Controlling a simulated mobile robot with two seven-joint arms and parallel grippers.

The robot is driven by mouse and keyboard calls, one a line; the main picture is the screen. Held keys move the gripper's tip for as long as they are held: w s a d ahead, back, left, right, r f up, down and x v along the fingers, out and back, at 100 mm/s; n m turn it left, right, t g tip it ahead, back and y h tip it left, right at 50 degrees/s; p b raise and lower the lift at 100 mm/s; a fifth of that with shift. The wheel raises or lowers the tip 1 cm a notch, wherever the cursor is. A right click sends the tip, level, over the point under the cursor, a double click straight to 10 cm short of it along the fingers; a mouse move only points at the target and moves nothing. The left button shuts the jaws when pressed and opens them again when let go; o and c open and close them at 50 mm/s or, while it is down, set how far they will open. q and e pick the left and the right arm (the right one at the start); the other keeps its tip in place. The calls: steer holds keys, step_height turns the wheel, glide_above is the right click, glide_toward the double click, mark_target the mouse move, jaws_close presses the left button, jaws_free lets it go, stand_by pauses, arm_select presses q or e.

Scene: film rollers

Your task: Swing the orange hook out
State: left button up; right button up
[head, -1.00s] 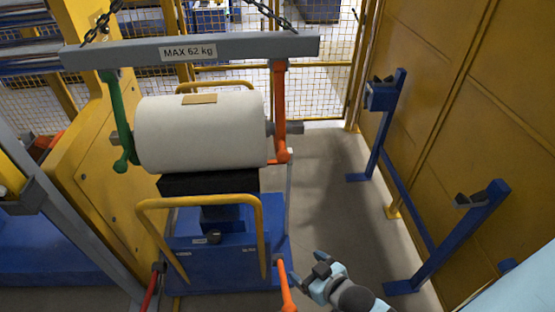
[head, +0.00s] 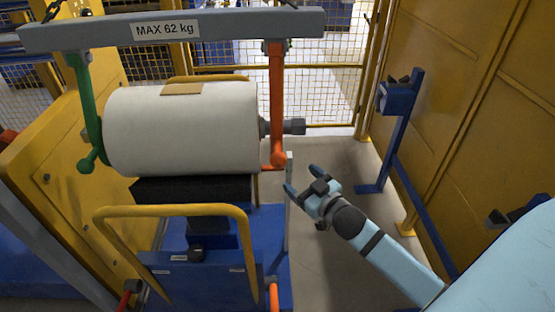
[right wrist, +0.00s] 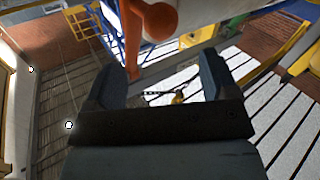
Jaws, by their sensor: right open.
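The orange hook (head: 276,105) hangs straight down from the right end of the grey beam (head: 225,27), marked MAX 62 kg. Its rounded lower end sits beside the right end of the white roller (head: 185,130), near the dark shaft (head: 285,127). The green hook (head: 86,110) hangs at the roller's left end. My right gripper (head: 302,180) is open and empty, just below and right of the orange hook's lower end, apart from it. In the right wrist view, the orange hook (right wrist: 132,42) shows beyond the open fingers. My left gripper is out of view.
The roller rests on a black support of the blue cart (head: 200,270) with a yellow handle (head: 175,210). A blue stand (head: 395,135) stands along the yellow wall (head: 460,110) at right. The floor between cart and stand is clear.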

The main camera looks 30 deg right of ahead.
mark_target(284, 164)
steer(key=w, duration=1)
steer(key=shift+w+a+f, duration=0.1)
steer(key=shift+w+a, duration=0.1)
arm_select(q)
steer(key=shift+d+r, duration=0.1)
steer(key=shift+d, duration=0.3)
